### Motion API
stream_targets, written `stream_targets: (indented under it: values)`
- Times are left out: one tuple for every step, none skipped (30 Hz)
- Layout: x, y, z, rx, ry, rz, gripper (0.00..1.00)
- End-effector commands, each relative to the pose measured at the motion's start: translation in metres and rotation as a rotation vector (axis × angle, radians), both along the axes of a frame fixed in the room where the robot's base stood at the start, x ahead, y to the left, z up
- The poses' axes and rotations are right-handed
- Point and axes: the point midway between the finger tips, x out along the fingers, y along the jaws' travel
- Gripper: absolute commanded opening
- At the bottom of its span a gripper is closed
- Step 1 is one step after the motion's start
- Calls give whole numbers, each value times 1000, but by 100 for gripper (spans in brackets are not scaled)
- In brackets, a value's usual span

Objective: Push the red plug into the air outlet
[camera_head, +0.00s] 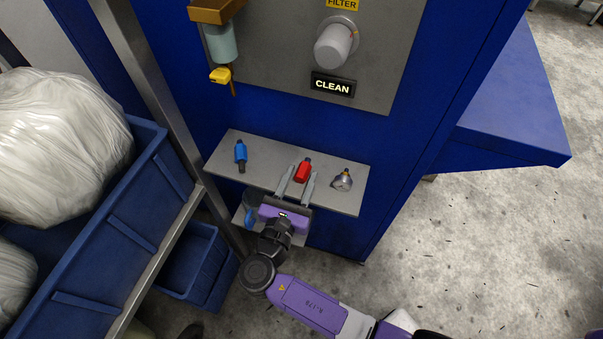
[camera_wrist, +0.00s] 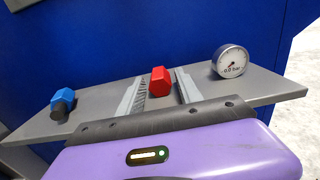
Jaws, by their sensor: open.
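The red plug (camera_head: 303,170) lies on the grey shelf (camera_head: 268,167) on the front of the blue cabinet. In the wrist view the red plug (camera_wrist: 160,82) lies between the two fingers, near their tips, with a gap on each side. My gripper (camera_head: 297,184) reaches in over the shelf from the front and is open, with one finger on either side of the plug. It also shows in the wrist view (camera_wrist: 156,84). I cannot tell for sure which fitting is the air outlet.
A blue fitting (camera_head: 240,155) lies to the left on the shelf, and a pressure gauge (camera_head: 342,180) reading 0.0 bar stands to the right. Above are a yellow fitting (camera_head: 220,75), a white filter (camera_head: 334,46) and a CLEAN sign (camera_head: 332,85). A metal post and blue bins (camera_head: 105,235) crowd the left.

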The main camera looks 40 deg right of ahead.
Motion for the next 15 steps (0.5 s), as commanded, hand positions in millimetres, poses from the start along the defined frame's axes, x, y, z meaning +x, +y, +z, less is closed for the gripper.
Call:
stream_targets:
  values:
    - [0,0,0,0,0,0,42]
    - [0,0,0,0,0,0,42]
    - [0,0,0,0,0,0,42]
    - [0,0,0,0,0,0,42]
    - [0,0,0,0,0,0,42]
    - [0,0,0,0,0,0,34]
    - [0,0,0,0,0,0,28]
    - [0,0,0,0,0,0,22]
    - [0,0,0,0,0,0,15]
    - [0,0,0,0,0,0,9]
    - [0,0,0,0,0,0,3]
    - [0,0,0,0,0,0,0]
    - [0,0,0,0,0,0,0]
    - [0,0,0,0,0,0,0]
    - [0,0,0,0,0,0,0]
